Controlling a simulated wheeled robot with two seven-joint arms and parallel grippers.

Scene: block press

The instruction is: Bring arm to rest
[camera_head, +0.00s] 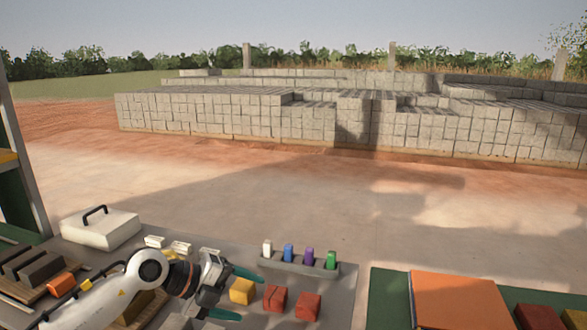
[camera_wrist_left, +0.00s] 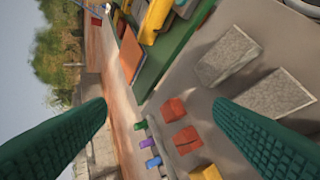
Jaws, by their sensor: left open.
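My left arm comes in from the lower left in the head view. Its gripper (camera_head: 236,294), with two dark green fingers, is open over the grey table, beside a yellow block (camera_head: 242,291). In the left wrist view the fingers (camera_wrist_left: 162,108) are spread wide with nothing held between them. Two red blocks (camera_head: 274,299) lie to the right of the yellow block; they also show in the wrist view (camera_wrist_left: 186,140), beyond the fingertips. My right gripper is not in view.
A grey rack (camera_head: 345,269) holds white, blue, purple and green pegs behind the blocks. A white box (camera_head: 100,229) with a black handle stands at the left. An orange panel (camera_head: 460,300) lies at the right. Grey blocks (camera_wrist_left: 228,57) show in the wrist view.

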